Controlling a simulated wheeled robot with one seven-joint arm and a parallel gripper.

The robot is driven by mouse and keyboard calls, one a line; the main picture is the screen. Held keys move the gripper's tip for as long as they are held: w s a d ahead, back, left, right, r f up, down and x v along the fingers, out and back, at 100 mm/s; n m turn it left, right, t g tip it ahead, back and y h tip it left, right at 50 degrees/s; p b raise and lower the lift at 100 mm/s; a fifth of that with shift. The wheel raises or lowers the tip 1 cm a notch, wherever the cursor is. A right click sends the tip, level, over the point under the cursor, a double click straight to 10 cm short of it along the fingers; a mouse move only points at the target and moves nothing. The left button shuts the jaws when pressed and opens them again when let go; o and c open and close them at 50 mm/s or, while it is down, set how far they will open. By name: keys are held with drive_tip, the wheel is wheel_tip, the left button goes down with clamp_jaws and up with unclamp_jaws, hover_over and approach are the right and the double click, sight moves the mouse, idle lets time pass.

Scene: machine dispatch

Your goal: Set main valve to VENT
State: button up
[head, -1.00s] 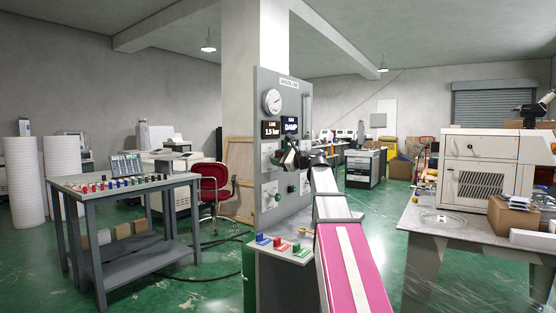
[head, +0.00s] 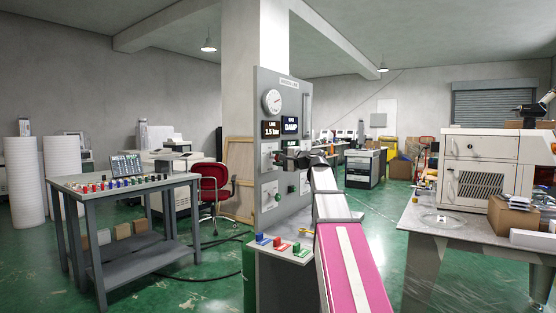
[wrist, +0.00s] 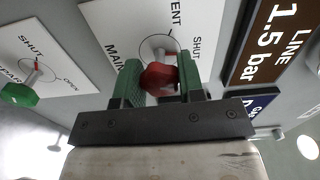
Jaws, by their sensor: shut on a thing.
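The main valve's red handle (wrist: 160,77) sits on a white plate (wrist: 112,22) whose lettering reads MAIN, SHUT and a partly cut-off word ending in ENT. My gripper (wrist: 157,82) is shut on the red handle, with one green finger on each side of it. The handle's exact pointing is hard to tell, as the fingers cover part of it and of the dial ring. In the head view my gripper (head: 284,159) is at the upper left plate of the grey panel (head: 262,88), and hides the handle there.
A LINE display (wrist: 275,40) reads 1.5 bar, close to the gripper. A second valve with a green handle (wrist: 20,94) is on a neighbouring plate. A shelf with coloured blocks (head: 281,245) stands below the panel. Tables stand left and right, with green floor between.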

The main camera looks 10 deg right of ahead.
drive_tip(key=n, duration=0.7)
drive_tip(key=shift+f, duration=0.1)
drive_tip(key=n, duration=0.6)
drive_tip(key=shift+n, duration=0.3)
idle(0.3)
drive_tip(key=o, duration=0.9)
drive_tip(key=v, duration=1.1)
